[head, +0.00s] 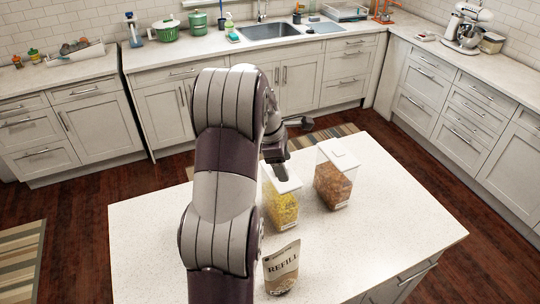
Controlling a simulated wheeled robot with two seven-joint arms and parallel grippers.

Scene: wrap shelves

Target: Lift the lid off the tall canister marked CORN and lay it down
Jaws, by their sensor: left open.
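A tall clear canister (283,209) with yellow, corn-like contents stands upright on the white island top. Its small label is too small to read. Its white lid (291,186) is on top, partly hidden by my gripper. My left gripper (279,173) is open, pointing down at the middle of this lid. I cannot tell whether the fingers touch the lid or straddle its handle. My left arm covers the area left of the canister. My right gripper is not in view.
A second clear canister (333,184) with reddish-brown contents and a white lid stands close by on the right. A bag marked REFILL (281,270) stands in front. The island top (395,235) is clear on the right and at the far left.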

